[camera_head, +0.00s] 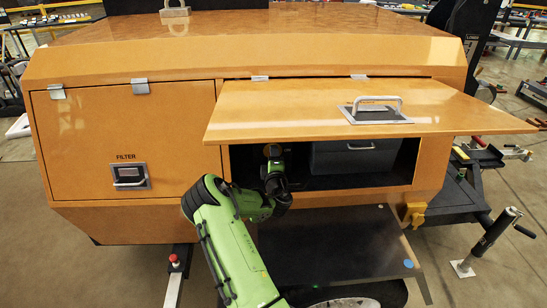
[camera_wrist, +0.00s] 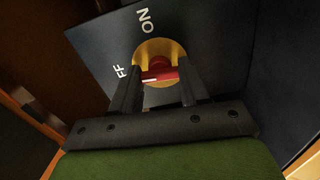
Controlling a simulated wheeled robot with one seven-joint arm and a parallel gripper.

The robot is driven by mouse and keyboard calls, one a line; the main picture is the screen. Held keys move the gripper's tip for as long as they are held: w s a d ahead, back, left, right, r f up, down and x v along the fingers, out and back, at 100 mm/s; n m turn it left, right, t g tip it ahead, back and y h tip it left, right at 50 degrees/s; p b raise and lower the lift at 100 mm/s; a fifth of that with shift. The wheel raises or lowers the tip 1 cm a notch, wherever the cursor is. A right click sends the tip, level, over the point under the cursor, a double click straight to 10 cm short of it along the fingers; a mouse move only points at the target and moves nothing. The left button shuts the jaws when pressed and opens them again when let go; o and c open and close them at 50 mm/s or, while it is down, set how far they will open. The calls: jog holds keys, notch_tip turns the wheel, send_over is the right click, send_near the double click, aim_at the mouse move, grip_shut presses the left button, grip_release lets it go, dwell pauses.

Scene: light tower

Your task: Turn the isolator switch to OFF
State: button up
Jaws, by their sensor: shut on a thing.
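The isolator switch shows in the wrist view as a red handle (camera_wrist: 160,75) on a round yellow plate (camera_wrist: 149,50). It is mounted on a dark panel (camera_wrist: 195,28) with white lettering, "ON" near the top and "FF" visible at the left; the rest of that word is hidden behind a finger. My gripper (camera_wrist: 160,88) is shut on the red handle, one dark finger on each side of it. A white mark on the handle points to the left, towards the "FF" lettering. In the head view my gripper (camera_head: 272,160) reaches into the open compartment, and the switch itself is hidden there.
The orange hatch door (camera_head: 290,108) is raised above the compartment, close over my arm. A grey box (camera_head: 350,158) sits inside at the right. A closed FILTER door (camera_head: 130,150) is at the left. A dark step (camera_head: 335,250) lies below the opening.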

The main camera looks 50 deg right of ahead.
jog(key=shift+f+n, duration=0.1)
jog(key=shift+n, duration=0.5)
jog(key=o, duration=1.1)
jog(key=shift+c, duration=0.2)
jog(key=shift+a, duration=0.1)
jog(key=b+v, duration=0.9)
jog(key=v, duration=0.6)
jog(key=shift+s+a, duration=0.25)
jog(key=shift+s, duration=0.05)
